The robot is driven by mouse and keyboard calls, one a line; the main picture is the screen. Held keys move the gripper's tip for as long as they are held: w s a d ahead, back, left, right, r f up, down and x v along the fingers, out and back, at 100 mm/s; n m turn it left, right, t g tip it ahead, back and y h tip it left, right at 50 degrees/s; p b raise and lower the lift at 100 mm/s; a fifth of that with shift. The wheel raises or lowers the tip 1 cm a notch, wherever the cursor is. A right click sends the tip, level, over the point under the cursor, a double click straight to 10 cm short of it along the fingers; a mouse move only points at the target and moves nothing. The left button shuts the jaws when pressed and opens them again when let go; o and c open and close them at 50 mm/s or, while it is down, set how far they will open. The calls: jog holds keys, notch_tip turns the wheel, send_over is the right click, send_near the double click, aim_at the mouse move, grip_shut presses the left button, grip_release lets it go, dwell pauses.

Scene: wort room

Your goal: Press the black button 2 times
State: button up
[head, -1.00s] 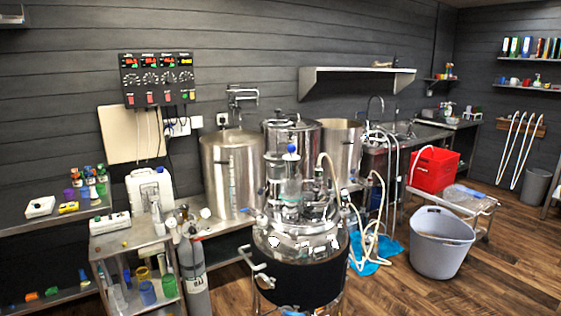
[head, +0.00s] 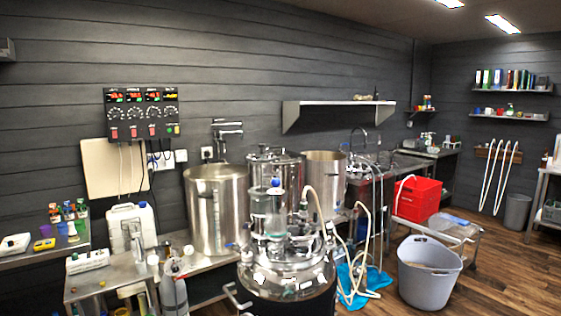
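I cannot make out a black button for certain in the head view. A dark control panel (head: 141,114) hangs on the back wall at the left, with red displays, round dials and small red switches along its bottom. A white box with small controls (head: 87,261) lies on the metal cart at the lower left; its buttons are too small to tell apart. Another white device (head: 14,245) and a yellow device (head: 43,245) lie on the left bench. My gripper is not in view.
A steel tank with hoses (head: 286,267) stands in the front middle. Steel pots (head: 217,212) line the bench behind it. A grey tub (head: 429,273) and a trolley with a red crate (head: 418,200) stand at the right. Wooden floor is free at the lower right.

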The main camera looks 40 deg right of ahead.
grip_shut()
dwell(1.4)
